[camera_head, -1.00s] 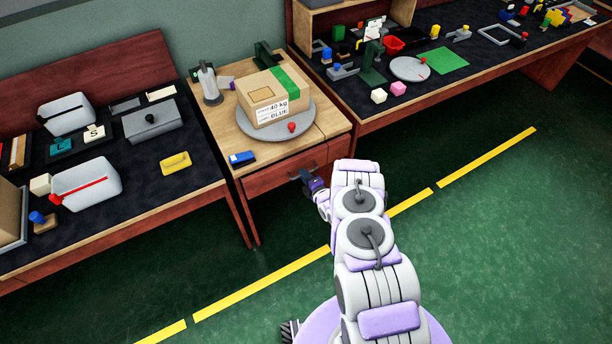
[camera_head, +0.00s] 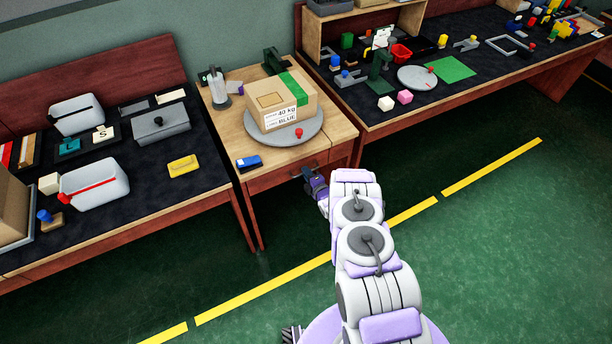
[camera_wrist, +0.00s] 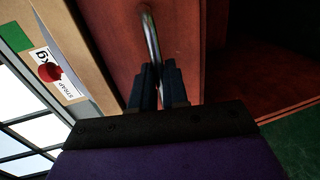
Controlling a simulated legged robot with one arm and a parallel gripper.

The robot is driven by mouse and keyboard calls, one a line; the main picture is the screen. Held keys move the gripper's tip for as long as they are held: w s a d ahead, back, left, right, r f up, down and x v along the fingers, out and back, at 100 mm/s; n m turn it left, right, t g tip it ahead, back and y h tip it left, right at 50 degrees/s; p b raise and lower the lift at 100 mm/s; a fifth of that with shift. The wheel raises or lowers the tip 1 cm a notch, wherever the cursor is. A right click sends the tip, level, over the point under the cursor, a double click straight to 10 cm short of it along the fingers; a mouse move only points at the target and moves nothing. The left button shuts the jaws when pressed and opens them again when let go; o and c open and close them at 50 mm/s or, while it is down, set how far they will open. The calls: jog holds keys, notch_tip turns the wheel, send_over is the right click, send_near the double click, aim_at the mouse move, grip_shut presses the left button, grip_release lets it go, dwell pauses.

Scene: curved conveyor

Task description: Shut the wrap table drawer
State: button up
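The wrap table (camera_head: 228,125) is the wooden table in the middle, with a reddish drawer (camera_head: 272,178) in its front. How far the drawer stands out is hard to tell. My gripper (camera_head: 310,178) is at the drawer front in the head view, and my arm hides part of that area. In the wrist view, the curved metal drawer handle (camera_wrist: 151,38) runs down between the two dark fingers of my gripper (camera_wrist: 158,78). The fingers are close together around it, and the red drawer front (camera_wrist: 185,40) is right behind them.
A cardboard box (camera_head: 285,95) stands on a grey turntable (camera_head: 262,136) on the wrap table. A blue item (camera_head: 249,163) lies near its front edge. Cluttered dark-topped tables stand left (camera_head: 130,210) and right (camera_head: 455,85). The green floor (camera_head: 500,240) in front is clear.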

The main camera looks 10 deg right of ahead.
jog(key=shift+o, duration=0.8)
jog(key=shift+w+d+f, duration=0.1)
jog(key=shift+d, duration=0.35)
jog(key=shift+o, duration=1.4)
jog(key=p+v, duration=0.6)
jog(key=v, duration=1.1)
jog(key=shift+a, duration=0.1)
